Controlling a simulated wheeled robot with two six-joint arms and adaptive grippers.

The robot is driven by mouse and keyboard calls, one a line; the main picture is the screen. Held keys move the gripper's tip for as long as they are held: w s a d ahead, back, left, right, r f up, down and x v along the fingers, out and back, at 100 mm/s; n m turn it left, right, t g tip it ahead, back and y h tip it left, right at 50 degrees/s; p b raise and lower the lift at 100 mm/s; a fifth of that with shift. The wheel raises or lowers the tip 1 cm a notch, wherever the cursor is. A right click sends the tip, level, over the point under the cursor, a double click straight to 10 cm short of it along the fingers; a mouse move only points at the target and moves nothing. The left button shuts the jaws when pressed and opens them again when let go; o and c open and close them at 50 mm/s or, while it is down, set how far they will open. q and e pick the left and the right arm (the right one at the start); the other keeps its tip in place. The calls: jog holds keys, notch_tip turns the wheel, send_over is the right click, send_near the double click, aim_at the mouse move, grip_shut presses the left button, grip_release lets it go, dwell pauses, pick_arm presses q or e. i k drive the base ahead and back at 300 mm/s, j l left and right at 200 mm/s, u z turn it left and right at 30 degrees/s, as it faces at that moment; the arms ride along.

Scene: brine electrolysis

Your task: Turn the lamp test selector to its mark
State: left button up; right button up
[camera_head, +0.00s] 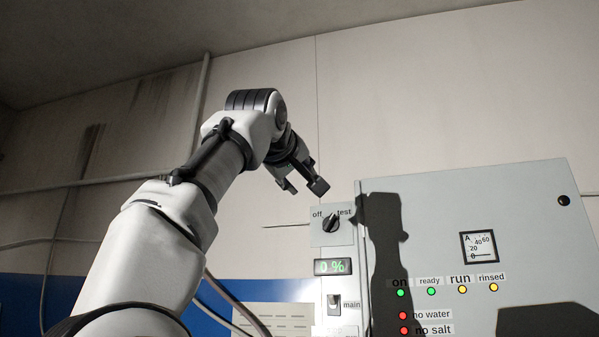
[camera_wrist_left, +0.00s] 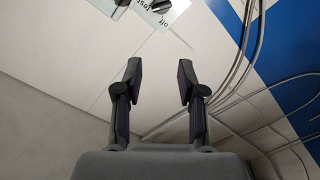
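The lamp test selector (camera_head: 331,224) is a black knob on a light grey plate marked "off" at upper left and "test" at upper right. Its bar leans up and right, on the "test" side; which end is the pointer is too small to tell. My left gripper (camera_head: 304,187) is open and empty, above and a little left of the selector, apart from it. In the left wrist view the gripper (camera_wrist_left: 158,75) has its fingers wide apart, and the selector knob (camera_wrist_left: 160,5) is cut by the top edge. My right gripper is not in view.
Below the selector are a green "0 %" display (camera_head: 332,267) and a "main" switch (camera_head: 334,303). A grey cabinet (camera_head: 520,210) with a gauge (camera_head: 478,246) and several lamps stands to the right. Cables (camera_wrist_left: 240,60) run along the wall. The wall left of the selector is mostly bare.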

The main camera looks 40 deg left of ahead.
aim_at(331, 223)
jog(key=i+j+u, duration=0.25)
jog(key=i, duration=0.3)
jog(key=i+u, duration=0.25)
jog(key=i, duration=0.25)
